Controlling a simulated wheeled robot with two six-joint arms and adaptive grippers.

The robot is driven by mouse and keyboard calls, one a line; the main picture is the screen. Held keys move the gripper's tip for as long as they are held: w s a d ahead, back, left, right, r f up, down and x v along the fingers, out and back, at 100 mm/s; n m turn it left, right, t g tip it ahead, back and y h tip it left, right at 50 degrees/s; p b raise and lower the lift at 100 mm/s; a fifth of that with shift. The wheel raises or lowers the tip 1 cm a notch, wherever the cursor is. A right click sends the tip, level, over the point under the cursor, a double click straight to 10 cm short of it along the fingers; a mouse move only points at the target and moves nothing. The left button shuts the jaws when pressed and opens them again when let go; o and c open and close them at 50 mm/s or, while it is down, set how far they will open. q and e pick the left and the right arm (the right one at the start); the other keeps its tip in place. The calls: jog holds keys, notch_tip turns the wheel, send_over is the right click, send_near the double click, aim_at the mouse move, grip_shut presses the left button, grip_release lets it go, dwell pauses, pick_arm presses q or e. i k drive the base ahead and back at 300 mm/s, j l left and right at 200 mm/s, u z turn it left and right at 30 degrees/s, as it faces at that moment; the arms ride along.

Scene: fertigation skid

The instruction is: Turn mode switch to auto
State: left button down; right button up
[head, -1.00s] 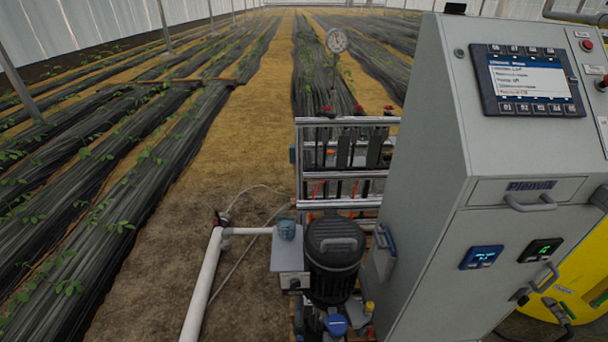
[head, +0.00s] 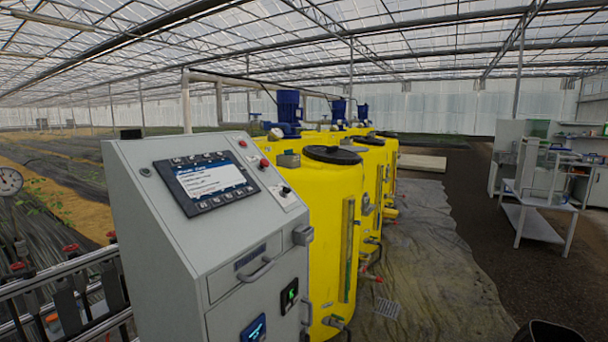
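The grey control cabinet (head: 160,220) stands at the left in the head view. Its sloped top carries a screen panel (head: 207,182) with keys along its edges. To the right of the screen is a narrow plate with a red button (head: 264,164) and, below it, a small black knob (head: 285,190), which looks like the mode switch. The knob's pointing direction and labels are too small to read. Neither of my grippers shows in the head view.
Yellow tanks (head: 330,220) stand right behind the cabinet. A rail frame with red-topped valves (head: 70,290) is at the lower left. A white cart (head: 545,200) stands at the far right. The floor sheet (head: 430,260) right of the tanks is mostly clear.

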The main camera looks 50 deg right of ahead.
aim_at(286, 190)
jog(key=z, duration=1.4)
